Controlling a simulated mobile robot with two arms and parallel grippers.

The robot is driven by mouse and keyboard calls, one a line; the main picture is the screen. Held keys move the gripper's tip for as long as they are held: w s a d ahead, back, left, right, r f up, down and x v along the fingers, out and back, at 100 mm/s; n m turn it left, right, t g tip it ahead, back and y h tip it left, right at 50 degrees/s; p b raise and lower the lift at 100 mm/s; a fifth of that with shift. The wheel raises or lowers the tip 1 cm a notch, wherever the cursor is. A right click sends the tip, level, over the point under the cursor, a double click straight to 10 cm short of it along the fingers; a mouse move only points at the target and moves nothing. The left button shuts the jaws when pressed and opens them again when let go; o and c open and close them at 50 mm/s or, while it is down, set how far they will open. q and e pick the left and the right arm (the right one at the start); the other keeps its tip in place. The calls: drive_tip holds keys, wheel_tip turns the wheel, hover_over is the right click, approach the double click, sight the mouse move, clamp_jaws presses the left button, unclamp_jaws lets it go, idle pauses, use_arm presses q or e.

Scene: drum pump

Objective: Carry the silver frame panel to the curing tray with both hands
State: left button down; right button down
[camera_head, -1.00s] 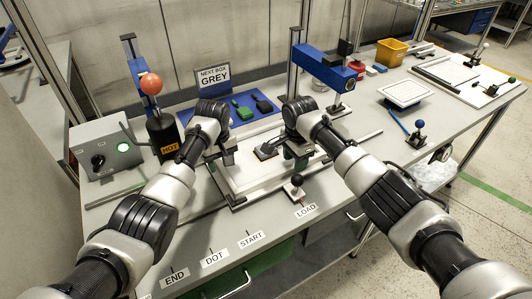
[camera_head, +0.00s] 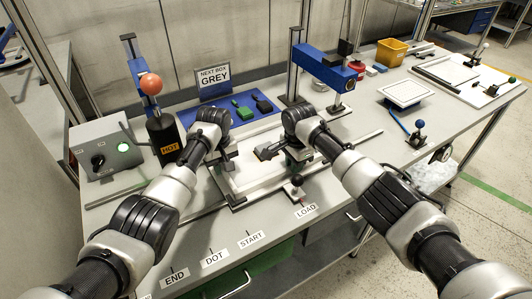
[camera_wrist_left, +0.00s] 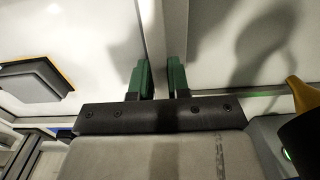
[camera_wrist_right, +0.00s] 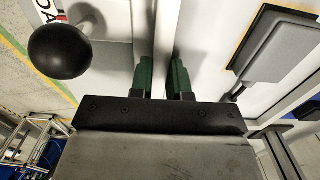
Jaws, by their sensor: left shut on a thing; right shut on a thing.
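The silver frame panel (camera_head: 252,174) lies flat in the middle of the bench, in front of my body, with a pale face inside it. My left gripper (camera_head: 224,166) is shut on its left side; in the left wrist view the green fingers (camera_wrist_left: 158,78) clasp the silver rail (camera_wrist_left: 151,28). My right gripper (camera_head: 296,168) is shut on the right side; in the right wrist view its fingers (camera_wrist_right: 161,78) clasp the opposite rail (camera_wrist_right: 168,28). A flat white board with dark bars (camera_head: 487,90) lies at the far right; I cannot tell whether it is the curing tray.
A black-knobbed clamp (camera_head: 295,190) stands close to my right gripper. A blue-headed press (camera_head: 325,70) rises behind it. A hot pot (camera_head: 163,135) with an orange ball and a control box (camera_head: 103,150) stand left.

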use_arm(q)
drive_tip(key=shift+w+r, duration=0.1)
drive_tip(key=shift+r, duration=0.05)
use_arm(e)
drive_tip(key=shift+w+r, duration=0.1)
drive_tip(key=shift+r, duration=0.1)
